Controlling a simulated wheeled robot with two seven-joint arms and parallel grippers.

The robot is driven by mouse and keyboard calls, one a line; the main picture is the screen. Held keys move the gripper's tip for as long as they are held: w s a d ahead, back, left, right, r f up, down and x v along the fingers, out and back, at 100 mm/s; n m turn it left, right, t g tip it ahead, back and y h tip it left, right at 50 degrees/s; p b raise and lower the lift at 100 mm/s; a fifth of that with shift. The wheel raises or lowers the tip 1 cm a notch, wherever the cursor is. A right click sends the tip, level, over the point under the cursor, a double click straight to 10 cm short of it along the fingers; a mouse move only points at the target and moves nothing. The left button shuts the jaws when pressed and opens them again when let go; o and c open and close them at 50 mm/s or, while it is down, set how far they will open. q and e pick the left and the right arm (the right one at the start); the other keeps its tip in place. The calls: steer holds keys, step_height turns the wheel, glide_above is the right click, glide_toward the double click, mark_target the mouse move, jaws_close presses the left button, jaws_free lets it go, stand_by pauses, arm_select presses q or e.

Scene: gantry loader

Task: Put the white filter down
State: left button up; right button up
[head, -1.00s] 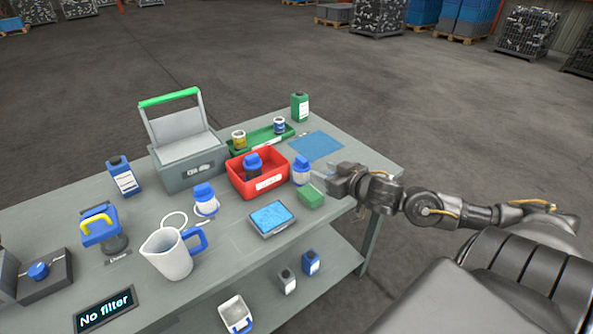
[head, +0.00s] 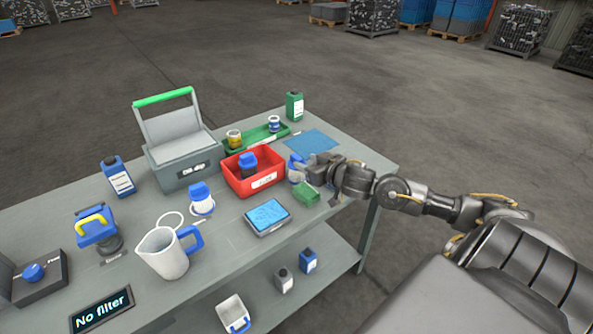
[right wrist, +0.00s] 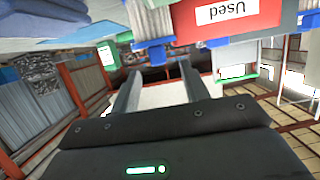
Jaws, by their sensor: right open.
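A white filter with a blue cap (head: 295,170) stands upright on the bench, right of the red bin. My right gripper (head: 312,164) is open beside it and partly covers it. In the right wrist view, which is upside down, the two fingers (right wrist: 159,72) are apart. A pleated body (right wrist: 157,20) with a blue cap (right wrist: 154,52) shows just beyond the tips. Whether the fingers touch it I cannot tell. A similar white filter with a blue cap (head: 201,198) stands left of the red bin. My left gripper is not in view.
The red bin (head: 265,184) holds a dark blue-capped item; its label reads "Used" in the right wrist view. A blue mat (head: 311,142) lies behind. A sign (head: 102,310) reads "No filter". A jug (head: 165,255) stands front left.

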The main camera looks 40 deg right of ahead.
mark_target(299, 158)
steer(key=shift+x, duration=1.95)
steer(key=shift+c, duration=0.4)
steer(key=shift+d, duration=0.1)
jaws_close()
